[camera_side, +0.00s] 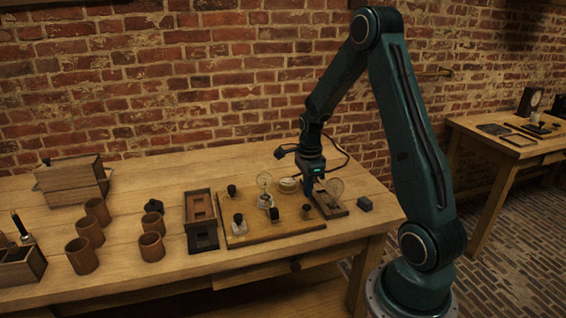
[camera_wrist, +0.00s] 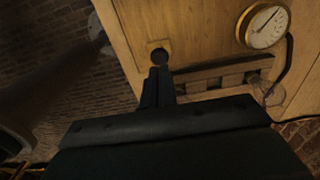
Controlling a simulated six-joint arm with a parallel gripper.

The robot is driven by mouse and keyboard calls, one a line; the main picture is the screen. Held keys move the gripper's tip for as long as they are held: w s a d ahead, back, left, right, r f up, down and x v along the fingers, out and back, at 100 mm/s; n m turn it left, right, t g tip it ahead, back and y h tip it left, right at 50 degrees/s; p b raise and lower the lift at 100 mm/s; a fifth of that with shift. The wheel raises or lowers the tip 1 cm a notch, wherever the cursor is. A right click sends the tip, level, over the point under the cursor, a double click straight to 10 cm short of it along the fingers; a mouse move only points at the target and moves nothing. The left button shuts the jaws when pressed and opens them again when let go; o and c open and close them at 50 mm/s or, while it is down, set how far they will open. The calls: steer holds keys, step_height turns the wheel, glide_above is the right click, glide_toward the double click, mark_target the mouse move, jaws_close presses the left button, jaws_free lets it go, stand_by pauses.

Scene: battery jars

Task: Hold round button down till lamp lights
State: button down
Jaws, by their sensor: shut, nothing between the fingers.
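My gripper (camera_side: 317,186) hangs over the right end of the bench in the side view, fingers pointing down. In the wrist view its fingers (camera_wrist: 159,74) are shut together and empty. A small dark round piece (camera_wrist: 159,56) shows just beyond the fingertips; whether they touch it, or whether it is the button, I cannot tell. The lamp, a clear glass bulb (camera_side: 264,180), stands upright on a wooden board (camera_side: 270,237) and shows no clear glow. A small dark round knob (camera_side: 306,212) stands at the board's right.
A round dial (camera_wrist: 267,27) lies behind, close to my gripper. A slotted strip (camera_wrist: 215,80) with a clear disc (camera_side: 335,187) is beside the fingers. A dark two-opening frame (camera_side: 201,242) and several brown jars (camera_side: 82,256) stand left. The bench's front right corner is bare.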

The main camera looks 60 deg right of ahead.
mark_target(307, 207)
steer(key=shift+f, duration=1.75)
steer(key=shift+f, duration=0.1)
steer(key=shift+f, duration=0.25)
steer(key=shift+s+a+f, duration=0.1)
steer(key=shift+f, duration=0.8)
step_height(307, 207, up, 15)
steer(key=shift+w, duration=0.25)
stand_by(0.7)
